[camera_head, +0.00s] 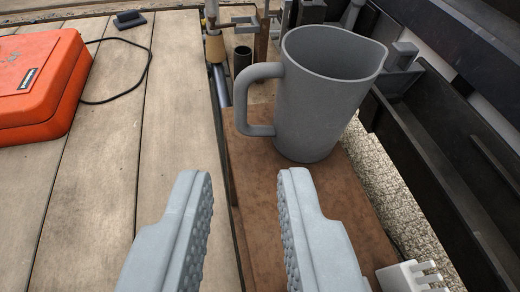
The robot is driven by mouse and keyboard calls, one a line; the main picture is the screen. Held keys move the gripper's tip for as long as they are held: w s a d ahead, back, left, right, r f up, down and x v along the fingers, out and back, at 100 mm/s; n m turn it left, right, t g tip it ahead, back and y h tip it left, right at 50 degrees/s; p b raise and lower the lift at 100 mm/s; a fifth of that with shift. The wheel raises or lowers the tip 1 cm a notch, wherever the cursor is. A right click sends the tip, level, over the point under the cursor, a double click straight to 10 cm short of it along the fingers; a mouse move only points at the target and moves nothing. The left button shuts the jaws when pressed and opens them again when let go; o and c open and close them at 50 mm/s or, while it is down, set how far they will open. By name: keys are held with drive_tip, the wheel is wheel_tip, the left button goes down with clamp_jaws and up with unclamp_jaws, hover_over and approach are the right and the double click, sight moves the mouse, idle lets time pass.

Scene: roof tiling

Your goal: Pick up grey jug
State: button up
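The grey jug (325,98) stands upright on a brown board in the upper right of the head camera view. Its handle points left and its spout points to the upper right. My gripper (240,190) is open in the lower middle, with its two textured grey fingers spread apart. Nothing is between the fingers. The gripper is apart from the jug, on the near side of it and a little to its left.
An orange case (40,85) with a black cable lies on the wooden planks (120,160) at left. Tools stand in a row behind the jug. A dark trough (430,140) runs along the right. A white pronged piece (408,277) is at lower right.

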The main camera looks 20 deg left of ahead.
sight(240, 99)
drive_tip(key=x, duration=1.7)
drive_tip(key=shift+s+a+f, duration=0.15)
drive_tip(key=shift+a+f, duration=0.1)
drive_tip(key=shift+f, duration=0.15)
drive_tip(key=shift+c, duration=0.3)
clamp_jaws()
